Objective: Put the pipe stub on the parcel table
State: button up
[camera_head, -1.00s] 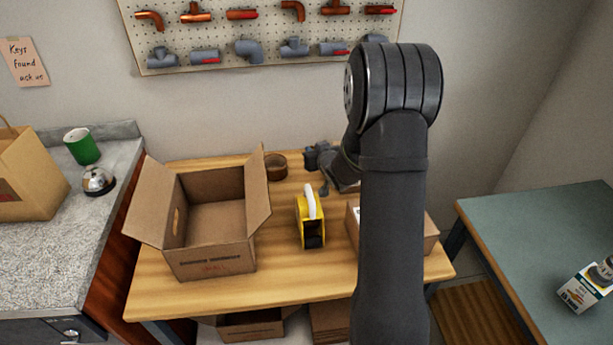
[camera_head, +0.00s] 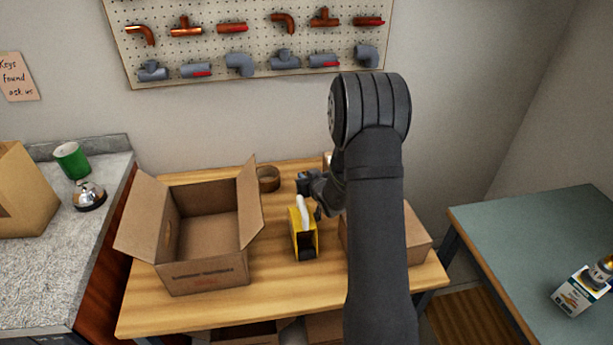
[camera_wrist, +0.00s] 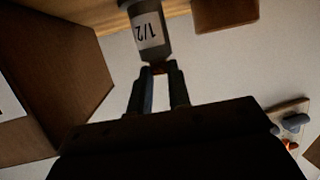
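The pipe stub (camera_wrist: 150,30) is a grey cylinder with a white "1/2" label, upside down in the wrist view, and a copper-coloured end. My gripper (camera_wrist: 157,72) is shut on that copper end. In the head view my gripper (camera_head: 318,187) is partly hidden by my arm, with the small dark grey stub (camera_head: 304,182) at its tip. They are over the back of the wooden parcel table (camera_head: 170,315), behind the yellow tape dispenser. I cannot tell whether the stub touches the tabletop.
An open carton (camera_head: 205,275) fills the table's left side. The yellow tape dispenser (camera_head: 303,240) stands mid-table and a brown tape roll (camera_head: 268,179) lies behind. A closed box (camera_head: 416,238) is at right, partly behind my arm. Bare wood shows along the front. A green bench (camera_head: 530,230) stands right.

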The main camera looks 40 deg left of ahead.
jog(key=o, duration=0.4)
jog(key=shift+c, duration=0.2)
jog(key=shift+r, duration=0.1)
jog(key=shift+s+d+r, duration=0.1)
jog(key=shift+d+r, duration=0.05)
jog(key=shift+d, duration=0.05)
notch_tip(320, 180, up, 8)
jog(key=s+d, duration=0.1)
jog(key=d, duration=0.1)
jog(key=shift+s, duration=0.2)
